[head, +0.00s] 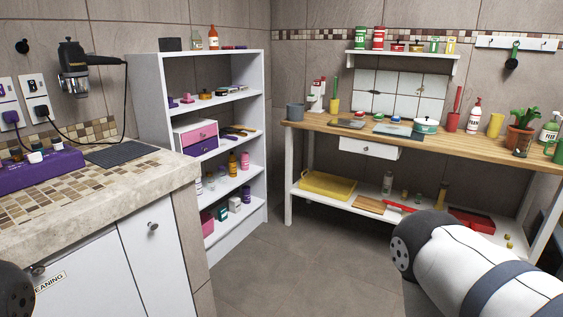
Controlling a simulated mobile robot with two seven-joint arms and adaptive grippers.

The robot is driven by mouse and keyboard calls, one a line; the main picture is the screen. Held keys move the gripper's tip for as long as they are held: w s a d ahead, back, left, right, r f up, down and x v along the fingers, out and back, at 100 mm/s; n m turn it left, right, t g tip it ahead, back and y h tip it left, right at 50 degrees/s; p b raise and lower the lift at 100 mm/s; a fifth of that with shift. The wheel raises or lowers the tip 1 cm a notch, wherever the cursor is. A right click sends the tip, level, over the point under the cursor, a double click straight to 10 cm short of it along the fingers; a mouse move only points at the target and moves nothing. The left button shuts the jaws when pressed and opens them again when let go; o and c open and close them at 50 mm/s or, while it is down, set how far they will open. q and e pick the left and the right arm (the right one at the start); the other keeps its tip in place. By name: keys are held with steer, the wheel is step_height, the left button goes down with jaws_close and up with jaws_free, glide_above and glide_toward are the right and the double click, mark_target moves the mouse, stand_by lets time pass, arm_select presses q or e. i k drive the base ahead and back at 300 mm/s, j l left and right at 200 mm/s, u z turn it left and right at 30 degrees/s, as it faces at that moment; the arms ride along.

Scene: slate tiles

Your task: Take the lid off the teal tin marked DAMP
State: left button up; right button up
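A small round teal tin (425,126) with a pale band stands on the wooden workbench, right of a flat blue-grey item. Its top looks covered, with a small knob on it. Any marking on it is too small to read, so I cannot tell if it says DAMP. Neither of my grippers shows. A white and dark link of my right arm fills the lower right, and a dark part of mine shows at the lower left corner.
The wooden workbench (330,123) also carries a red cup (452,122), bottles and a potted plant (520,125). A white shelf unit (145,85) and a stone-topped counter (120,188) stand left. The grey floor (280,270) between is clear.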

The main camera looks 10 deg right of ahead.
mark_target(425, 121)
steer(key=i+l+z, duration=0.35)
steer(key=i, duration=0.25)
steer(key=i+l+z, duration=0.35)
steer(key=i, duration=0.35)
steer(key=i+z, duration=0.35)
steer(key=i, duration=1.4)
steer(key=i+l+u, duration=0.15)
steer(key=i, duration=0.9)
